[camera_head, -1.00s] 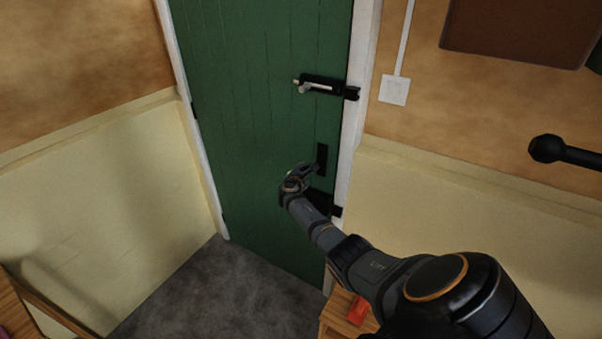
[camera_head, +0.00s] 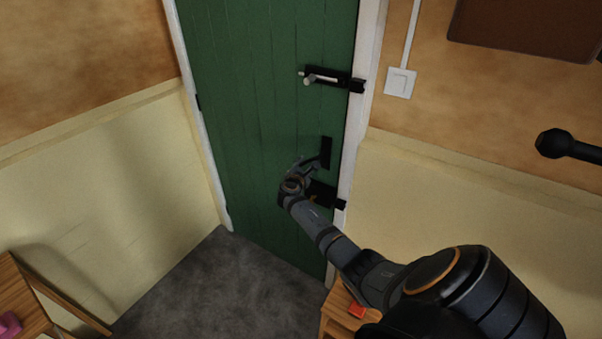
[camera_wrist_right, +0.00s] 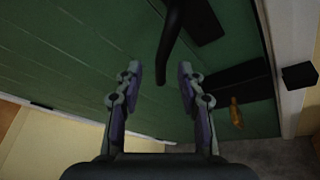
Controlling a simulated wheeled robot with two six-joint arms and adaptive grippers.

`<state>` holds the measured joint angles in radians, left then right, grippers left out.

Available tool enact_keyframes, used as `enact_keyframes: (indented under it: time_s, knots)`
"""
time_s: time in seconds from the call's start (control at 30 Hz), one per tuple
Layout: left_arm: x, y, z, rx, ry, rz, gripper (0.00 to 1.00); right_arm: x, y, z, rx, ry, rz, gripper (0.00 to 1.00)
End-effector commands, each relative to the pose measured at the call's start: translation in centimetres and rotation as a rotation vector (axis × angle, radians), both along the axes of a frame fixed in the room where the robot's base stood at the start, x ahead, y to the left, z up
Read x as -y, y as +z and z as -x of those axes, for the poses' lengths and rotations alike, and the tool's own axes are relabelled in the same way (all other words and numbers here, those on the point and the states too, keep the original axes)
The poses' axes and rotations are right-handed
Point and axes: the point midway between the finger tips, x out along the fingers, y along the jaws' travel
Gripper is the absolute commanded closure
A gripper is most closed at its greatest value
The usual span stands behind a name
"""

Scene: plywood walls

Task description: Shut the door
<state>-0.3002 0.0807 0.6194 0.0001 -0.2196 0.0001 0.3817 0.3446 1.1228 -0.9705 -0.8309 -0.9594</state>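The green plank door (camera_head: 265,125) stands within its white frame (camera_head: 353,140), its right edge at or very close to the frame; I cannot tell whether it is fully shut. A black lever handle (camera_wrist_right: 172,40) on a dark plate (camera_head: 326,153) sits near that edge. My right gripper (camera_head: 298,177) is at the handle. In the right wrist view its fingers (camera_wrist_right: 160,88) are apart, with the lever's end between or just beyond them; contact is unclear. My left gripper is out of view.
A black bolt (camera_head: 325,79) is on the upper door, and a lower black latch (camera_head: 322,194) with a brass-coloured part (camera_wrist_right: 236,112). A light switch (camera_head: 400,82) is on the right wall. Wooden furniture stands at lower left (camera_head: 22,300) and under my right arm (camera_head: 337,305). Grey floor (camera_head: 215,290) is clear.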

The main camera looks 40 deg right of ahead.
Motion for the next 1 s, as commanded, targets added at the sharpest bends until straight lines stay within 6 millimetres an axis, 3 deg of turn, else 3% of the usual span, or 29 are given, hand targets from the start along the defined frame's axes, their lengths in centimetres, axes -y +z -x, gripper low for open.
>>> enact_keyframes:
  time_s: [0.13, 0.37, 1.0]
  knots:
    - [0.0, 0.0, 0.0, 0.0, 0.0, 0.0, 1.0, -2.7, 0.6, 1.9, 0.0, 0.003, -0.003, 0.61]
    - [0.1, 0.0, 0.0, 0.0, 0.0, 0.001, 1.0, -5.4, 1.5, 3.8, 0.0, 0.0, -0.002, 0.61]
    - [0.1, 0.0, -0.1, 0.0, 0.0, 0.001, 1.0, -5.9, 1.7, 4.1, 0.002, -0.001, -0.005, 0.61]
